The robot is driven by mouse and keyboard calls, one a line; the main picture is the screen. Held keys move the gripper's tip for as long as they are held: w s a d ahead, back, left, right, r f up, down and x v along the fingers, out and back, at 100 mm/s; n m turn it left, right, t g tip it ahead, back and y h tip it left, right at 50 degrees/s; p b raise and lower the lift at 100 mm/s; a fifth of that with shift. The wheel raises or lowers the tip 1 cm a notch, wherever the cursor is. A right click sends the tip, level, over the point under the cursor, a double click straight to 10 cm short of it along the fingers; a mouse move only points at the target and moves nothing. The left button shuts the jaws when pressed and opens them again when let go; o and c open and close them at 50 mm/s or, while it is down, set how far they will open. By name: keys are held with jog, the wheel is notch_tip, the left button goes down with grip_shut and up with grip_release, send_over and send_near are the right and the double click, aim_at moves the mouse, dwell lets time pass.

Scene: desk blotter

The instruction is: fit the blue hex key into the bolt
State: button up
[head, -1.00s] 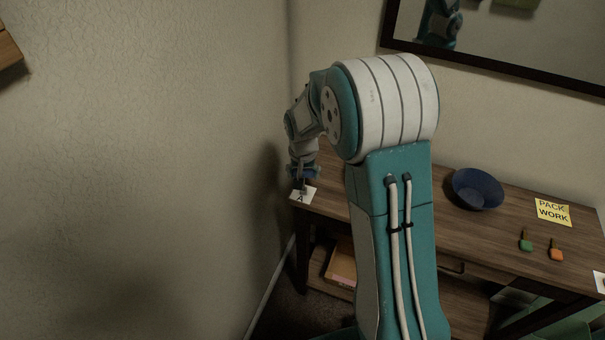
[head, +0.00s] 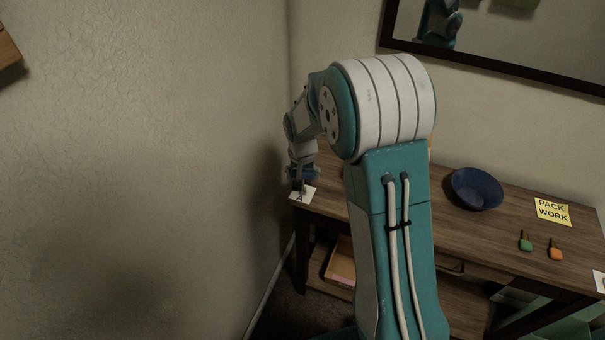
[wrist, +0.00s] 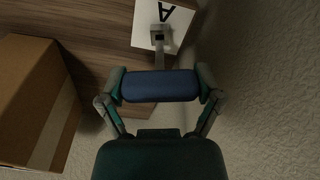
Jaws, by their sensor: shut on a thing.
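My gripper (wrist: 160,88) is shut on the blue handle of the hex key (wrist: 160,86), one finger at each end of the handle. The key's grey shank runs from the handle toward a grey piece with a dark centre, which looks like the bolt (wrist: 158,31), over the white card marked A (wrist: 180,22). Whether the key's tip is in the bolt or just short of it, I cannot tell. In the head view my gripper (head: 302,176) is low over the card (head: 304,195) at the desk's left end; the bolt is hard to make out there.
A cardboard box (wrist: 30,95) stands beside my gripper in the wrist view. The textured wall (wrist: 265,90) is close on the other side. A blue bowl (head: 477,189), a yellow note (head: 552,211), and green (head: 526,245) and orange (head: 556,254) handled keys lie farther right on the desk.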

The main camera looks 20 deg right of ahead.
jog(key=shift+f, duration=0.85)
jog(key=o, duration=0.9)
jog(key=r, duration=0.8)
jog(key=s+r, duration=0.1)
jog(key=r, duration=0.3)
jog(key=shift+s+a, duration=0.1)
jog(key=shift+a, duration=0.15)
